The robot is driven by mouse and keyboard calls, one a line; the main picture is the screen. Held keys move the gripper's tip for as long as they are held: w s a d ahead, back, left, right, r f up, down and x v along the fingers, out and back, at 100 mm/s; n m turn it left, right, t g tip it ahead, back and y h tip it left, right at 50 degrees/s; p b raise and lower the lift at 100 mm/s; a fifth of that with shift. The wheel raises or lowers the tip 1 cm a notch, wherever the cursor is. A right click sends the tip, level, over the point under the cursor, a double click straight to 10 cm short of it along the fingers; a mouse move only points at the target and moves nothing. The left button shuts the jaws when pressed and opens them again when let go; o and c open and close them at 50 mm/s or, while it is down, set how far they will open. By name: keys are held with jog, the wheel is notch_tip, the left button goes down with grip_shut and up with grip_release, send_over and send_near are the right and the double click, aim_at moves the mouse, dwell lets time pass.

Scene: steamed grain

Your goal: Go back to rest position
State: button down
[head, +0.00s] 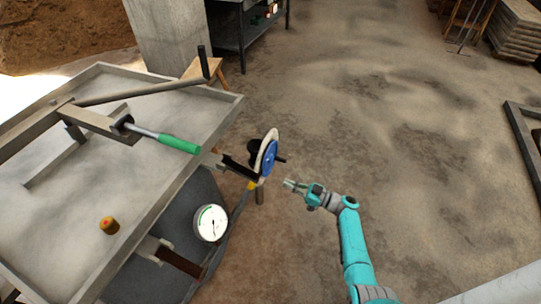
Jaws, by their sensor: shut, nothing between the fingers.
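My gripper (290,184) is at the end of my teal arm, right of the table and over the open floor. Its fingers are shut with nothing between them. It points left toward a blue and white wheel (267,158) on the side of the machine, with a visible gap between them in the picture. The gripper is small here, so finger detail is hard to make out.
A dark shelf (240,28) stands behind.

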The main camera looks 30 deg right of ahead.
jog(key=s+a+f+m+g+h, duration=0.5)
jog(key=s+a+f+h, duration=0.1)
jog(key=s+a+f, duration=1.05)
jog(key=s+a+m+h, duration=0.2)
jog(key=s, duration=0.7)
jog(key=s+r+m+h, duration=0.1)
jog(key=s+r+h, duration=0.3)
jog(key=s+r, duration=0.85)
jog(key=s+r+t, duration=0.2)
jog(key=s+r, duration=0.1)
jog(key=r, duration=0.8)
jog(key=s+r+t, duration=0.2)
jog(key=s+r, duration=0.1)
jog(key=r, duration=0.8)
jog(key=shift+s+r, duration=0.3)
jog(key=shift+a, duration=0.1)
